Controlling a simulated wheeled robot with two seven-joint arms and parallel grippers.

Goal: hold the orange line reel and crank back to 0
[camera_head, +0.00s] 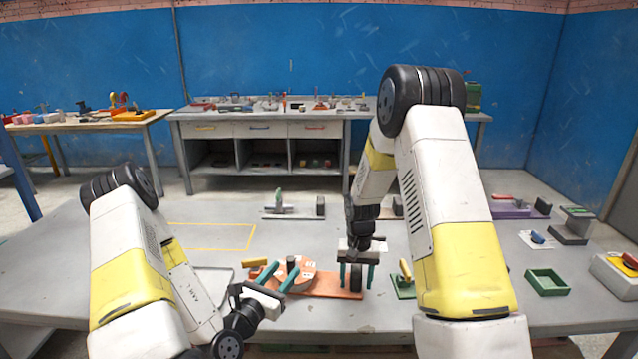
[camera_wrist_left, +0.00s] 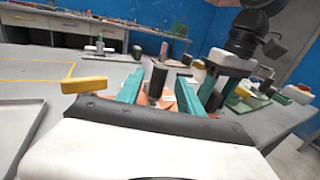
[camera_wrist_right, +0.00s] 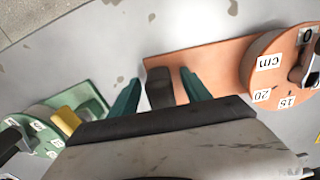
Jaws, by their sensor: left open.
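The orange line reel has a flat orange base plate (camera_head: 325,286) and a round orange dial (camera_head: 305,268) with white scale labels. In the right wrist view its dial (camera_wrist_right: 264,80) shows labels reading cm, 15, 20 and 0. A dark upright crank knob (camera_head: 292,263) stands over the dial. My left gripper (camera_head: 285,268) is open, its teal fingers either side of the knob, which also shows in the left wrist view (camera_wrist_left: 158,78). My right gripper (camera_head: 356,287) is open around a dark post (camera_wrist_right: 159,92) at the plate's end, with gaps showing on both sides.
A green reel (camera_wrist_right: 85,98) with a yellow block (camera_wrist_right: 68,120) lies close beside my right gripper. A yellow handle (camera_wrist_left: 85,85) is left of my left gripper. A green tray (camera_head: 547,283) stands at the right. The table's yellow-marked area (camera_head: 210,236) is clear.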

